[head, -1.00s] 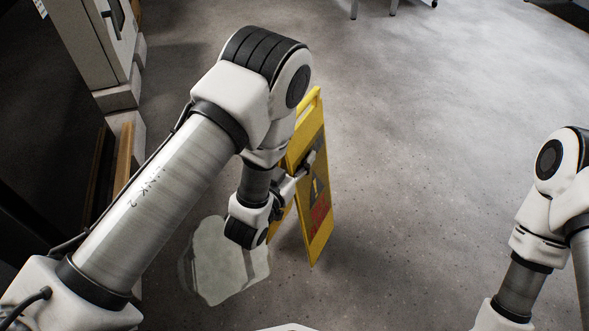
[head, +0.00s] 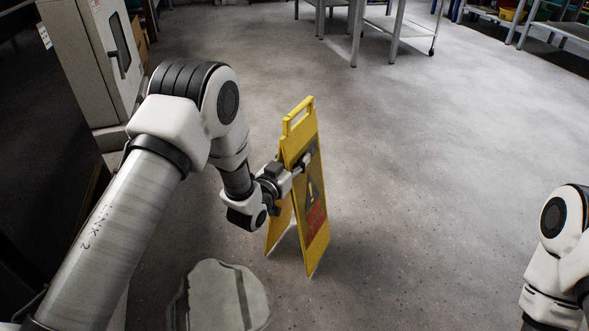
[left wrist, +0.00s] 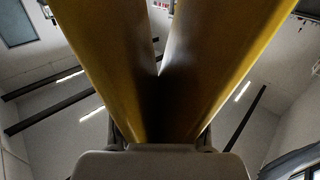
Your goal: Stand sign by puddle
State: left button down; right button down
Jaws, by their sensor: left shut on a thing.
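The yellow folding floor sign (head: 317,223) stands upright, its two panels spread apart at the bottom, with a warning triangle and red lettering on its right face. I cannot tell whether its feet touch the floor. My left gripper (head: 300,163) is shut on the sign's upper part, below its handle. In the left wrist view the sign's two yellow panels (left wrist: 110,50) fill the middle, and the fingertips are hidden. The pale puddle (head: 222,296) lies on the floor at the bottom, nearer to me and left of the sign, apart from it. My right gripper is out of view.
A grey cabinet (head: 84,62) with a dark handle stands at the upper left. Metal tables (head: 392,30) stand at the back, with shelving (head: 560,32) at the upper right. The floor right of the sign is clear.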

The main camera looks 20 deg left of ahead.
pick_arm(q)
jog(key=shift+f, duration=0.6)
jog(key=c, duration=0.6)
grip_release()
jog(key=shift+f, duration=0.15)
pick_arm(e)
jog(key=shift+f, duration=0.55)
